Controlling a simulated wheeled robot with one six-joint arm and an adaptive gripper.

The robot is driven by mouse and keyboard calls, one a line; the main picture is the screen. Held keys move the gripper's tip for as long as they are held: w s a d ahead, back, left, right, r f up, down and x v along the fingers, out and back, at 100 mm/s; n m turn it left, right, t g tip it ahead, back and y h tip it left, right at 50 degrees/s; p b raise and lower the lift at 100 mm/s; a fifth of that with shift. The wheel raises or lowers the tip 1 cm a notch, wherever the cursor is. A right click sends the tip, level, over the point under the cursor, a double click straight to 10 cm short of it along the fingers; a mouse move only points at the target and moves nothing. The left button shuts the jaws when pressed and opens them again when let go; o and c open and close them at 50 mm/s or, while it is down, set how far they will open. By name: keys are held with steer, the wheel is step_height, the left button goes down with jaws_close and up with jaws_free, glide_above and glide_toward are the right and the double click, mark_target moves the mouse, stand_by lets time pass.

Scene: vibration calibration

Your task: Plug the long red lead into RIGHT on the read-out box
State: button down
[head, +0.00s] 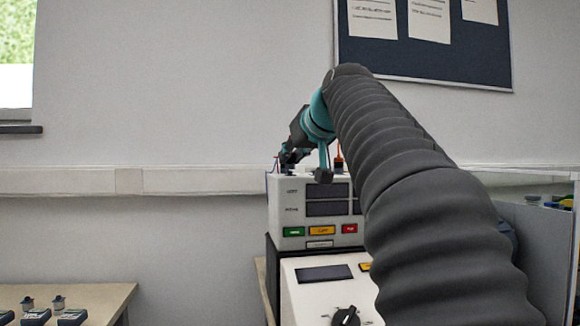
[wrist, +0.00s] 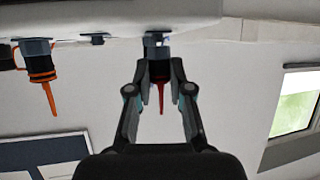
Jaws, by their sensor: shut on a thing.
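The read-out box (head: 308,212) is white, with dark displays and green, yellow and red buttons on its front. My gripper (head: 286,160) is at the left end of its top. In the wrist view my gripper (wrist: 157,70) is shut on the red lead's plug (wrist: 161,94), which has a dark body and a red tail. The plug's front end is at a grey-blue socket (wrist: 155,39) on the box's pale face; I cannot tell how deep it sits. No socket label is readable. My fingers hide the plug in the head view.
An orange plug (wrist: 42,78) stands in another socket, left in the wrist view; a bare low socket (wrist: 95,39) lies between. A white unit with a black knob (head: 345,316) is below the box. A wooden table (head: 100,294) with small devices stands at left.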

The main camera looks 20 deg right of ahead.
steer(key=shift+r+p, duration=0.25)
steer(key=shift+p, duration=0.1)
stand_by(0.7)
steer(key=shift+r+p, duration=1)
steer(key=shift+r, duration=0.7)
steer(key=shift+d, duration=0.15)
steer(key=shift+s+d+r, duration=0.1)
steer(key=shift+s+d, duration=0.1)
steer(key=shift+d, duration=0.95)
steer(key=shift+s+d, duration=0.15)
steer(key=shift+d, duration=0.95)
steer(key=shift+s+d+f+b, duration=0.1)
steer(key=shift+d+f+b, duration=0.35)
steer(key=shift+f, duration=0.15)
steer(key=shift+a+f+b, duration=0.1)
steer(key=shift+f+b, duration=0.75)
steer(key=shift+f, duration=0.2)
steer(key=shift+f+y, duration=0.35)
steer(key=shift+y, duration=0.05)
